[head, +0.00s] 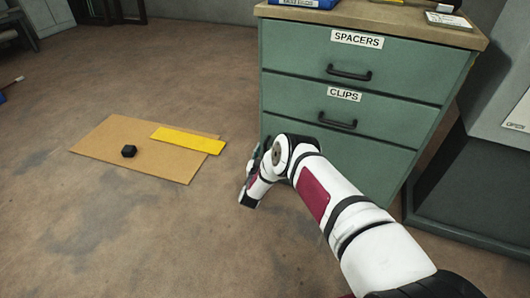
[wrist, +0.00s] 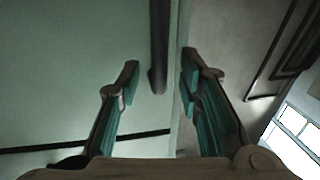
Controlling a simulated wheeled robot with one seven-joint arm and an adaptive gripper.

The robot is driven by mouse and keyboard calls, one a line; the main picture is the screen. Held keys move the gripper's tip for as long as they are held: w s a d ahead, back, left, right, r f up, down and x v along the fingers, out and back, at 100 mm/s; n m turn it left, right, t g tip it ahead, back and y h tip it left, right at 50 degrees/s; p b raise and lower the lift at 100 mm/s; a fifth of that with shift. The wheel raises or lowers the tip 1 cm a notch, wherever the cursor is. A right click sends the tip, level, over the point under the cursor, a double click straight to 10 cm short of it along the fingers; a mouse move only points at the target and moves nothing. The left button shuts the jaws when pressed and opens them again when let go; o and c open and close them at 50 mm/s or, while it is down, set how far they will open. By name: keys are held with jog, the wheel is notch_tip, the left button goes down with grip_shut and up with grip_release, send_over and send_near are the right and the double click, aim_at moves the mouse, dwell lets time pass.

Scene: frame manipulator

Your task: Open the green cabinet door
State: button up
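The green cabinet (head: 363,118) stands at the right of the head view, with two drawers labelled SPACERS and CLIPS. My arm crosses in front of its plain lower front (head: 352,165), and no handle shows there. In the wrist view, a green panel (wrist: 60,60) fills the left side. A dark upright bar handle (wrist: 158,45) stands near its vertical edge. My gripper (wrist: 160,72) is open, its two fingers on either side of the handle's lower end. I see no clear contact. In the head view the fingers are mostly hidden by my wrist.
A tan board (head: 110,150) lies on the floor at left, with a small black block (head: 129,151) and a yellow strip (head: 188,140). A grey unit (head: 475,190) stands right of the cabinet. Floor left of the cabinet is otherwise open.

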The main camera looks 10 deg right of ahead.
jog(key=shift+b+x, duration=0.35)
jog(key=shift+x, duration=0.9)
grip_shut()
jog(key=shift+s, duration=0.15)
